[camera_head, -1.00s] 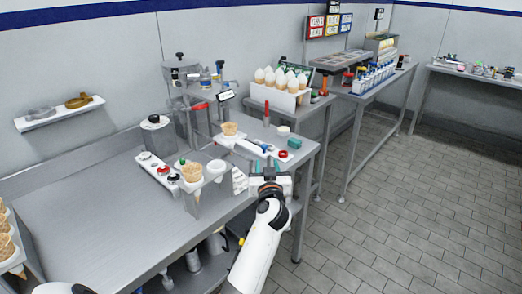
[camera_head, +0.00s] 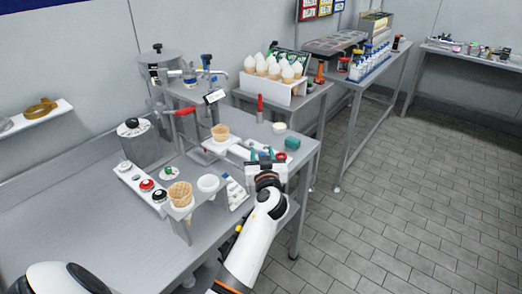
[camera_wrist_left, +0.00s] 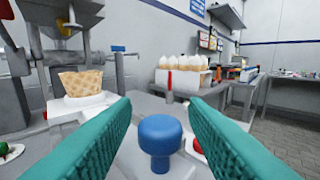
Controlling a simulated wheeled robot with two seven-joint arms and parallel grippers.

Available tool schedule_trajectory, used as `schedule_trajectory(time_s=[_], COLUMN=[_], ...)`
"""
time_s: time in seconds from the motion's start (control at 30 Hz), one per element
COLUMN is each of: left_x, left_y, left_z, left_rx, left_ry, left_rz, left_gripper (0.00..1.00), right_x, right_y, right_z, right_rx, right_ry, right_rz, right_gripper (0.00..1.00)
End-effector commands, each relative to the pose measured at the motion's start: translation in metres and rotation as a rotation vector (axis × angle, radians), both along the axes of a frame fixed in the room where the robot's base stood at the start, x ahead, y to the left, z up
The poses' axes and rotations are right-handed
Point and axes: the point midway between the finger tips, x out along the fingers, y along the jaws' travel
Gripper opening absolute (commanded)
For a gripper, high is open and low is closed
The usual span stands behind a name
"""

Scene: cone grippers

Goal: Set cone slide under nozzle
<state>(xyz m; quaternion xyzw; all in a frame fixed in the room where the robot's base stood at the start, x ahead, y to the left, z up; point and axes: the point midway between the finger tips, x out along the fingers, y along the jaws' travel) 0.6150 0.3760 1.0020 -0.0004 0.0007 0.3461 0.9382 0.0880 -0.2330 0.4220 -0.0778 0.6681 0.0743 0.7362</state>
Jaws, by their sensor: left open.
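A waffle cone (camera_head: 220,132) stands upright in the white cone slide (camera_head: 238,150) on the metal bench. The cone (camera_wrist_left: 82,82) also shows at the left in the left wrist view. The dispenser (camera_head: 190,75) stands behind it; in the wrist view its metal nozzle part (camera_wrist_left: 68,24) is above and behind the cone. Whether they line up I cannot tell. My left gripper (camera_head: 265,157) is at the slide's near right end. Its teal fingers (camera_wrist_left: 160,125) are open, one on each side of a round blue knob (camera_wrist_left: 160,135), with gaps visible. My right gripper is not in view.
A rack of white-topped cones (camera_head: 272,85) is behind.

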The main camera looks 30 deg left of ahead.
Motion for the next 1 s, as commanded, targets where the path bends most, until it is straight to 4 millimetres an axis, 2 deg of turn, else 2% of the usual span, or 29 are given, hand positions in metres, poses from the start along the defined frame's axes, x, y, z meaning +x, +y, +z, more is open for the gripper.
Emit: schedule_trajectory(time_s=[0.17,0.4,0.57,0.67,0.9,1.0], left_x=[0.000,0.000,0.000,0.001,0.005,0.006], left_y=[0.000,0.000,0.000,0.007,0.059,0.074], left_z=[0.000,0.000,0.000,-0.001,-0.002,-0.002], left_rx=[0.000,0.000,-0.001,0.001,0.001,0.001], left_ry=[0.000,0.000,0.001,0.001,0.001,0.001], left_rz=[0.000,0.000,0.000,0.002,0.003,0.001], left_gripper=[0.40,0.01,0.00,0.00,0.00,0.00], right_x=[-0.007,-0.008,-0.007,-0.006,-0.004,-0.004], right_y=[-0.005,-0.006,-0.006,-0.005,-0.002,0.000], right_z=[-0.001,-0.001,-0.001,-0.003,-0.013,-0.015], right_rx=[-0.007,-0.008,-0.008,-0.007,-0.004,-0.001], right_ry=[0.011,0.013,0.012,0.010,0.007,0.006], right_rz=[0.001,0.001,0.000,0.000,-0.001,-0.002], right_gripper=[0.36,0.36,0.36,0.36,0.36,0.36])
